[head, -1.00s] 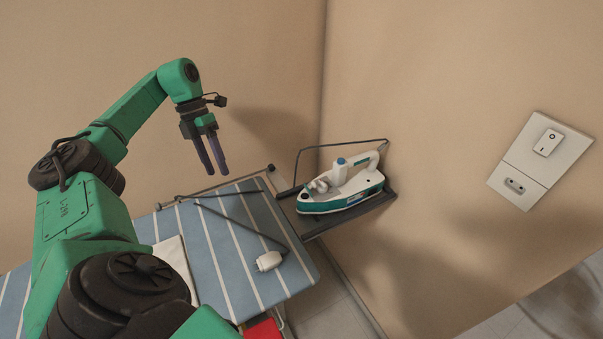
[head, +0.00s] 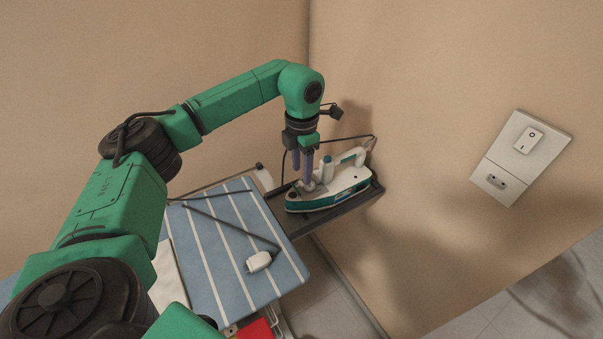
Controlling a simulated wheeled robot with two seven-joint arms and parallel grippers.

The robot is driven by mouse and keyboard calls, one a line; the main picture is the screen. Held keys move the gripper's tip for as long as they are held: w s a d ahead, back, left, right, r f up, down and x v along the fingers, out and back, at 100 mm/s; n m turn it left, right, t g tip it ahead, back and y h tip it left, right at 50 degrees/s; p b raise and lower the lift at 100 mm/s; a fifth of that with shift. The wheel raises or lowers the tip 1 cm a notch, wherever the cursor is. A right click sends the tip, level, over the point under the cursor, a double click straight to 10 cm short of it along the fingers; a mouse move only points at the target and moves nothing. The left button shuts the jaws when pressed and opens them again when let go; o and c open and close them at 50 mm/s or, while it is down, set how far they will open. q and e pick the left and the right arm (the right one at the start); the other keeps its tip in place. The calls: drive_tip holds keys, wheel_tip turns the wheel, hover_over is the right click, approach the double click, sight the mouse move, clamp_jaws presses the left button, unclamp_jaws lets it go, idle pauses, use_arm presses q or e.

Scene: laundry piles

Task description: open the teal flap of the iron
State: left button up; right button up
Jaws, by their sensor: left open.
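The white and teal iron (head: 328,196) lies on the dark rest (head: 345,206) at the right end of the ironing board, its tip pointing left and its white handle up. My left gripper (head: 302,182) is pointed down over the front part of the iron, its two purple fingers just above or at its top. The fingers are parted. They hide part of the iron's top, and I cannot tell whether they touch it. The teal flap cannot be made out clearly from here. My right gripper is not in view.
The striped blue ironing board (head: 235,240) reaches left from the rest. A dark cord runs over it to a white plug (head: 259,262). A wall plate with a switch and socket (head: 521,158) is on the right wall. Walls stand close behind the iron.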

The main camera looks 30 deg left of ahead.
sight(302, 191)
use_arm(q)
wheel_tip(302, 191, down, 4)
drive_tip(key=shift+r, duration=0.2)
clamp_jaws()
drive_tip(key=shift+w+d+r+g+p, duration=0.1)
drive_tip(key=shift+g+p, duration=0.2)
drive_tip(key=shift+p, duration=0.15)
drive_tip(key=shift+w+d+g+y, duration=0.1)
drive_tip(key=shift+w+g+y, duration=0.05)
drive_tip(key=shift+g+y, duration=0.15)
drive_tip(key=shift+w+d+f+g+y, duration=0.15)
drive_tip(key=shift+w+f+g+y, duration=0.15)
drive_tip(key=shift+g+y, duration=0.45)
drive_tip(key=shift+h, duration=0.25)
unclamp_jaws()
